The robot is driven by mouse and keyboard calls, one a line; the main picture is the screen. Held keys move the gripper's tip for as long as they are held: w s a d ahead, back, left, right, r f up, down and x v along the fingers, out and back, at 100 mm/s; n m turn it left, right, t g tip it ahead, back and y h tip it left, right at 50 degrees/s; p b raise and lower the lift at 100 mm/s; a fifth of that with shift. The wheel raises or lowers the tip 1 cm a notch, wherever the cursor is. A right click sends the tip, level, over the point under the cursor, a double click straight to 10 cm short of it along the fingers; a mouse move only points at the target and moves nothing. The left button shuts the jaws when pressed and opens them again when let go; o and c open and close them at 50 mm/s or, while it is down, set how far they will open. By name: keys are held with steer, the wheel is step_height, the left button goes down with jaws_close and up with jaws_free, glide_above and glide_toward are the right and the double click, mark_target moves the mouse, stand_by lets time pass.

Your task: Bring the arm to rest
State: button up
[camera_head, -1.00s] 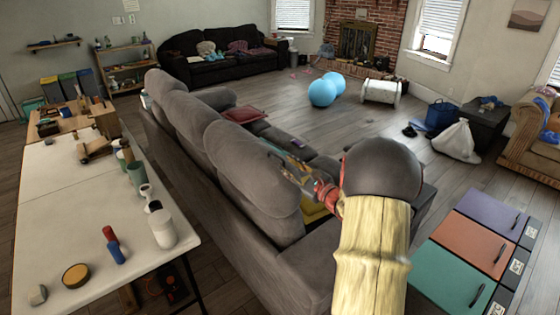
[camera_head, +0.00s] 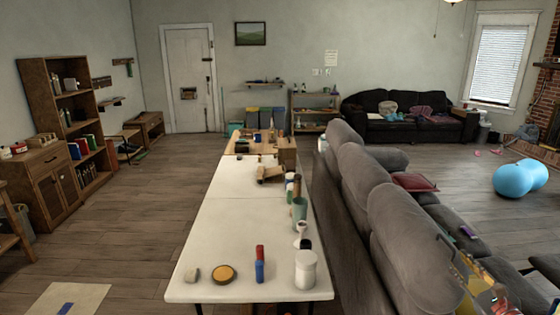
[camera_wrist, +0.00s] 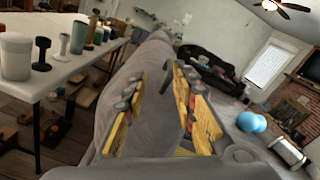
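My gripper (camera_head: 478,282) shows at the lower right of the head view, in front of the grey sofa (camera_head: 395,225). Most of my arm is out of that view. In the wrist view, the two yellow-and-dark fingers of my gripper (camera_wrist: 158,75) stand apart with nothing between them. They point along the sofa's grey backrest (camera_wrist: 150,65), which fills the space behind and between them. I cannot tell whether they touch the sofa.
A long white table (camera_head: 225,245) left of the sofa bears a white jar (camera_head: 305,270), a green cup (camera_head: 299,209) and other small items. Wooden floor (camera_head: 150,205) is open left of the table. Blue balls (camera_head: 513,181) lie at the right.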

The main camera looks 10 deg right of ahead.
steer(key=a+r+n+g+y, duration=0.2)
steer(key=a+n+g+y, duration=0.4)
steer(key=a, duration=1)
steer(key=a+r+n+g+y, duration=0.1)
steer(key=a+r+n+y, duration=0.2)
steer(key=a+n, duration=0.85)
steer(key=s+a+f+n+g+h, duration=0.1)
steer(key=s+a+n+g, duration=0.2)
steer(key=s+a, duration=0.5)
steer(key=s+a+n+g+h, duration=0.1)
steer(key=s+a+n+g, duration=0.3)
steer(key=a, duration=0.6)
steer(key=s+d+r+n+h, duration=0.1)
steer(key=s+n+h, duration=0.1)
steer(key=s, duration=0.3)
steer(key=s+d+n+t+h+p, duration=0.1)
steer(key=s+d+n+h, duration=0.1)
steer(key=s+n+h, duration=0.1)
steer(key=shift+s+d+r+n+t, duration=0.3)
steer(key=shift+s+n, duration=0.55)
steer(key=shift+s, duration=0.4)
steer(key=shift+a, duration=0.2)
